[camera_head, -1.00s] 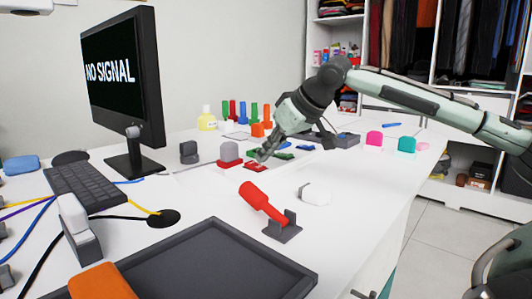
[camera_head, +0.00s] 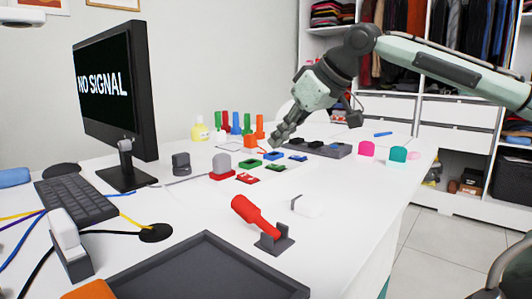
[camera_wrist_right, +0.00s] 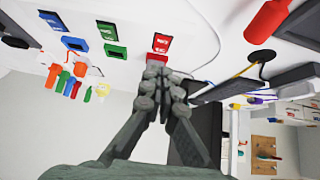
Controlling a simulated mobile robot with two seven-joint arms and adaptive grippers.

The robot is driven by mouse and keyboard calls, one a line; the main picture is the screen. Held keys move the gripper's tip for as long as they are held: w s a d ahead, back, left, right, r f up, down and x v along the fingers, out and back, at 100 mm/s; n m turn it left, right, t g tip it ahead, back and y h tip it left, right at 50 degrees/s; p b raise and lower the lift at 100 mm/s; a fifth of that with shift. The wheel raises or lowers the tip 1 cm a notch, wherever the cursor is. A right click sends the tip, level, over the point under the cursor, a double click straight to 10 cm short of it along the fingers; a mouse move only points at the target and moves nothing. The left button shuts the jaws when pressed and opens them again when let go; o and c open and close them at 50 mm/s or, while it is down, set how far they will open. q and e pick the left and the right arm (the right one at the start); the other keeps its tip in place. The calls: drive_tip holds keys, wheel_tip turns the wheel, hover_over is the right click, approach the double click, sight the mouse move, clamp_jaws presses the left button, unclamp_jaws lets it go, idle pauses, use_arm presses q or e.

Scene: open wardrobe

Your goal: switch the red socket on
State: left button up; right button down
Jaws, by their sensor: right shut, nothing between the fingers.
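A red socket (camera_head: 222,174) sits on the white desk with a grey block on it, likely a plug. Beside it is a flat red switch piece (camera_head: 247,178) with white markings, which also shows in the right wrist view (camera_wrist_right: 161,42). My right gripper (camera_head: 276,145) is shut and empty, above the desk and apart from the red switch piece. In the right wrist view its fingertips (camera_wrist_right: 159,70) hide part of the red socket. My left gripper is not in view.
Green sockets (camera_head: 250,164) and blue sockets (camera_head: 273,155) stand close by. A red tool (camera_head: 257,215) rests in a dark holder in front. A monitor (camera_head: 107,105) and keyboard (camera_head: 75,205) are at left. A grey tray (camera_head: 205,242) is in front. Desk between is clear.

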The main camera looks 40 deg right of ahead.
drive_tip(key=shift+v, duration=1.55)
